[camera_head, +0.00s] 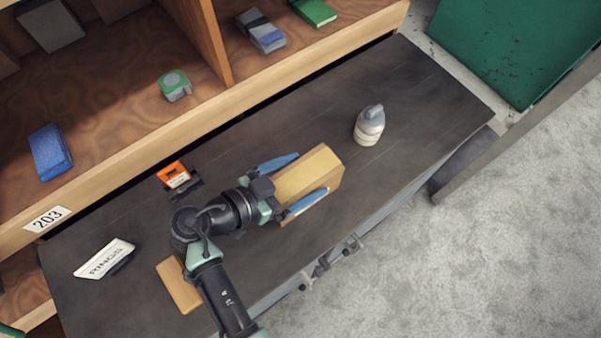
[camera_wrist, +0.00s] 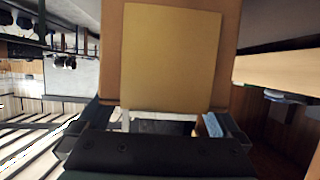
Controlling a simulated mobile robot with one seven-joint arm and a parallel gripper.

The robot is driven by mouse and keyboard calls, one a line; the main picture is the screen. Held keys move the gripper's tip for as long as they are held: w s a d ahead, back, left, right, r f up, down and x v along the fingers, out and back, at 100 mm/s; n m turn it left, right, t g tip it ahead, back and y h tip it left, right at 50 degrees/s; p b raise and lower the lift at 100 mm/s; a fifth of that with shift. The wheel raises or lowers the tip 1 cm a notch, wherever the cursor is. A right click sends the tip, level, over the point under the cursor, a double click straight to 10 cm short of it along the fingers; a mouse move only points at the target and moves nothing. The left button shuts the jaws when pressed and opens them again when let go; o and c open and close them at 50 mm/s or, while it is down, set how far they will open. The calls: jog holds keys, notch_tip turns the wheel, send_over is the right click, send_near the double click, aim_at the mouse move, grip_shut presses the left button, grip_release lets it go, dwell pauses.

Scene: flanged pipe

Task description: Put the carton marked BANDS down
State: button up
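A tan carton (camera_head: 318,171) with a yellowish face is between the blue fingers of my gripper (camera_head: 311,173), over the dark worktop. One finger lies along each side of it, and the gripper looks shut on it. In the wrist view the carton (camera_wrist: 170,55) fills the upper middle, straight ahead of the gripper. I can read no marking on it in either view. I cannot tell whether its underside touches the worktop.
The dark worktop (camera_head: 420,95) holds a grey-and-cream bottle (camera_head: 369,126), an orange box (camera_head: 174,175), a white RINGS sign (camera_head: 104,259) and a flat tan block (camera_head: 179,285). A wooden shelf (camera_head: 120,140) borders it behind. The worktop right of the bottle is clear.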

dwell(0.3)
jog(key=shift+r, duration=0.15)
jog(key=shift+s+a, duration=0.2)
jog(key=shift+a, duration=0.15)
jog(key=b+v, duration=0.3)
jog(key=v, duration=0.7)
jog(key=w+a+r+n+t+y, duration=0.25)
jog(key=w+r+y, duration=0.25)
jog(key=w+r, duration=0.55)
jog(key=w+d+r+n+t+y, duration=0.1)
jog(key=w+r+n+t+y, duration=0.15)
jog(key=r, duration=0.55)
jog(key=w+d+r+n+t+y, duration=0.1)
jog(key=w+d+r+t, duration=0.1)
jog(key=w+r+t, duration=0.35)
jog(key=s+d+r+n+t, duration=0.1)
jog(key=s+d+r+t, duration=0.1)
jog(key=r, duration=0.8)
jog(key=s+d+r+n+t+y, duration=0.1)
jog(key=s+d+r+n+t, duration=0.1)
jog(key=s+r, duration=0.5)
jog(key=s+d+r+n+t+y, duration=0.1)
jog(key=s+d+r+t, duration=0.2)
jog(key=r, duration=0.9)
jog(key=shift+s+d+r+n+t, duration=0.3)
jog(key=shift+s+n+t, duration=0.1)
jog(key=shift+s+t, duration=0.65)
